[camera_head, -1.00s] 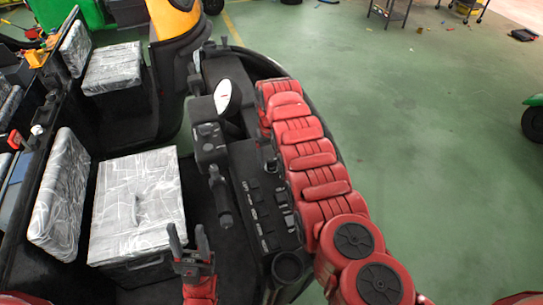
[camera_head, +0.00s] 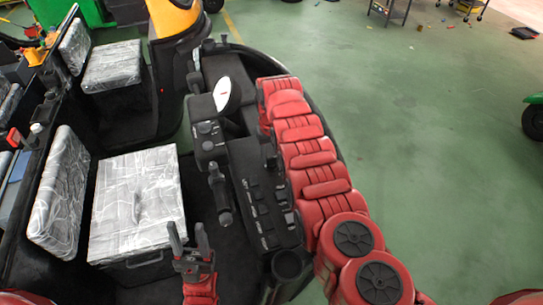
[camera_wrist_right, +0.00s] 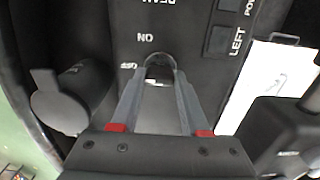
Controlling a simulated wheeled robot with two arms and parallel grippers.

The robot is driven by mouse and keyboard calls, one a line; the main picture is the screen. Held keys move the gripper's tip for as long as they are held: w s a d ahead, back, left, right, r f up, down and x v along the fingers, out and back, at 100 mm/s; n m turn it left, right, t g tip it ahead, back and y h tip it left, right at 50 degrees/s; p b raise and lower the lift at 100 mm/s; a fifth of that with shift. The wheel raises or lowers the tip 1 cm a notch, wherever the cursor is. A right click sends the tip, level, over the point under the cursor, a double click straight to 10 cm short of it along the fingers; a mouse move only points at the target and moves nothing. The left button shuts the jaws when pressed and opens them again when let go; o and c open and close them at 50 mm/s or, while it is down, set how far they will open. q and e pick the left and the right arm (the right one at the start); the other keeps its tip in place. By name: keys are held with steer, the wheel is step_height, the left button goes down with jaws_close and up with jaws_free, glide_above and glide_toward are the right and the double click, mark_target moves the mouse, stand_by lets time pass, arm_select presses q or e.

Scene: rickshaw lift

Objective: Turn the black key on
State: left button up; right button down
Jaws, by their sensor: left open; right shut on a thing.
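The black key (camera_wrist_right: 159,70) is in the right wrist view, on the dark control panel (camera_wrist_right: 190,40) beside lettering that reads ON and OFF upside down. My right gripper (camera_wrist_right: 159,82) is shut on the black key, with a finger on each side of it. The fingers partly cover it, so its exact angle is hard to tell. In the head view my red right arm hides the key and the right gripper. My left gripper (camera_head: 187,230) is open and empty in the head view, low in front of the seat.
A wrapped seat (camera_head: 138,200) is left of the console (camera_head: 262,195). A lever (camera_head: 220,192) stands between the seat and the console. The right wrist view shows a white label (camera_wrist_right: 265,85) and a dark knob-like part (camera_wrist_right: 70,100). Green floor (camera_head: 430,140) is open to the right.

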steer(key=m+b, duration=0.2)
steer(key=b, duration=0.1)
steer(key=m+b, duration=0.2)
steer(key=b, duration=0.1)
steer(key=m+b, duration=0.2)
steer(key=b, duration=0.1)
steer(key=shift+f+m, duration=0.3)
steer(key=shift+m, duration=0.1)
steer(key=shift+r+m+b, duration=0.2)
steer(key=shift+m+b, duration=0.85)
steer(key=shift+m, duration=0.15)
steer(key=shift+r+m, duration=0.15)
steer(key=shift+m, duration=1.05)
steer(key=shift+c, duration=2)
jaws_free()
